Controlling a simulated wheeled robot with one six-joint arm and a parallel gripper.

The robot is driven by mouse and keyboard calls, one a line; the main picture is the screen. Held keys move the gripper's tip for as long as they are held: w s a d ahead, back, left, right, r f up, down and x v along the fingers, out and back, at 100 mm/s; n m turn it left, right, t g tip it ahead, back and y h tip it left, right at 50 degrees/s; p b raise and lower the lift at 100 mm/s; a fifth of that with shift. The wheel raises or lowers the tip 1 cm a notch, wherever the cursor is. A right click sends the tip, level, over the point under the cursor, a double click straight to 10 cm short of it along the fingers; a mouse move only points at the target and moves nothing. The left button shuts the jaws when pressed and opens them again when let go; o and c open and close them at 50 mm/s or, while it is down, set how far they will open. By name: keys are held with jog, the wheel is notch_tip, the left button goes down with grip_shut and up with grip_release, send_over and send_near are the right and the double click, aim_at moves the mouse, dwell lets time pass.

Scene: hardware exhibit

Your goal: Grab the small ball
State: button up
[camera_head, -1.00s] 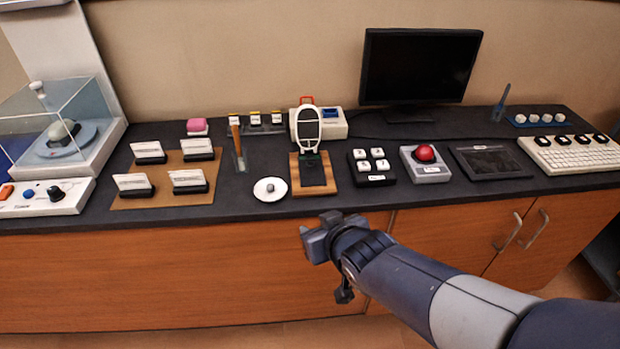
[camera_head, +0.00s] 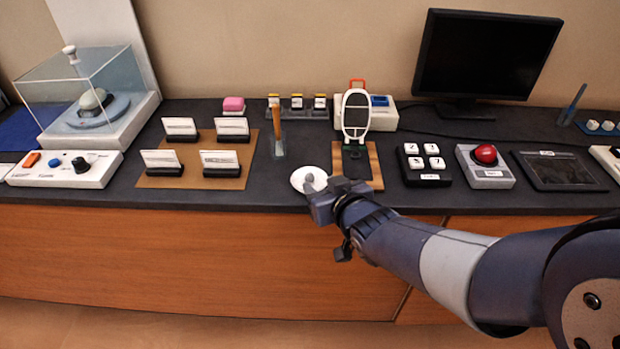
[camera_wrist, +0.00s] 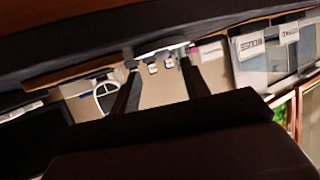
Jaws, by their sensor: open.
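A small grey rounded thing, which looks like the small ball (camera_head: 309,179), sits on a round white dish (camera_head: 298,182) near the counter's front edge. My gripper (camera_head: 316,204) is just to the right of and in front of the dish in the head view, partly covering its right side. Whether it touches the dish I cannot tell. In the wrist view my two dark fingers stand apart with nothing between them, so the gripper (camera_wrist: 158,62) is open.
Right behind the dish are a wooden stand with an oval white frame (camera_head: 355,115) and an upright orange-brown stick (camera_head: 278,125). Card holders on a brown mat (camera_head: 186,181) stand left. A keypad (camera_head: 424,163) and red button (camera_head: 485,154) are right. The counter front (camera_head: 150,255) drops below.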

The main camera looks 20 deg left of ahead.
aim_at(311, 178)
jog(key=shift+b+x, duration=0.3)
jog(key=shift+x, duration=1.95)
jog(key=shift+s+a, duration=0.1)
jog(key=shift+c, duration=0.3)
grip_shut()
